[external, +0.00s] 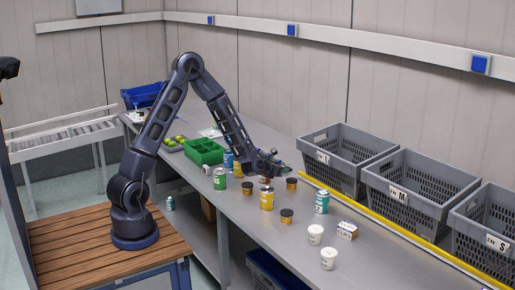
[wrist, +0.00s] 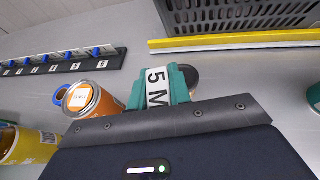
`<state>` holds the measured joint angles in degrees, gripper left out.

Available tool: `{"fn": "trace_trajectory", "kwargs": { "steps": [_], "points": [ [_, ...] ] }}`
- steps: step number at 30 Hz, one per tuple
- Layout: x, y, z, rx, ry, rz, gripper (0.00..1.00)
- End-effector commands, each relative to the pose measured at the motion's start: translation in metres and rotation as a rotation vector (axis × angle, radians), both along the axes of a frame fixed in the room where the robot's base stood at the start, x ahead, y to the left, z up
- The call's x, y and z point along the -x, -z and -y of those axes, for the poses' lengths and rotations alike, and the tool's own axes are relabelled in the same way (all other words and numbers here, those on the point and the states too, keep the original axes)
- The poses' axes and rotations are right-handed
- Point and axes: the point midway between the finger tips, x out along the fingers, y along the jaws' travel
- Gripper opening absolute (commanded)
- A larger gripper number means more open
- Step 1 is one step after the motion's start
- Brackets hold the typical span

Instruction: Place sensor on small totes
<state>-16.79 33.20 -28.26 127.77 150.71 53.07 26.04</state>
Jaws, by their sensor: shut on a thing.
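My gripper (external: 281,167) is over the grey bench, among cans and cups. In the wrist view it is shut on a teal thing (wrist: 178,82) with a white label reading "5 M"; I cannot tell whether this is the sensor. The finger tips are hardly visible there. The small tote (external: 478,240), grey and marked S, stands at the right edge and is partly cut off. The M tote (external: 405,202) and L tote (external: 336,176), also grey, stand left of it. All are apart from my gripper.
A yellow rail (external: 400,231) runs in front of the totes. Near my gripper are a yellow can (external: 267,199), a green-and-white can (external: 220,179) and dark cups (external: 287,216). A green bin (external: 204,152) is at left.

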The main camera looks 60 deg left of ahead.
Motion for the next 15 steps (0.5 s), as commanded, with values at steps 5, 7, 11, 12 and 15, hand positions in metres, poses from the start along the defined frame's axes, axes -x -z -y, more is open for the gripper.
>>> {"fn": "trace_trajectory", "kwargs": {
  "steps": [5, 7, 11, 12, 15],
  "points": [
    [-0.003, 0.009, 0.034, 0.004, 0.114, -0.001, 0.0],
    [-0.004, 0.011, 0.047, 0.004, 0.161, 0.0, 0.0],
    [-0.004, 0.014, 0.059, 0.005, 0.209, -0.002, 0.0],
    [-0.004, 0.015, 0.062, 0.005, 0.218, -0.004, 0.0],
    [-0.005, 0.014, 0.067, 0.006, 0.242, -0.003, 0.0]
  ]
}}
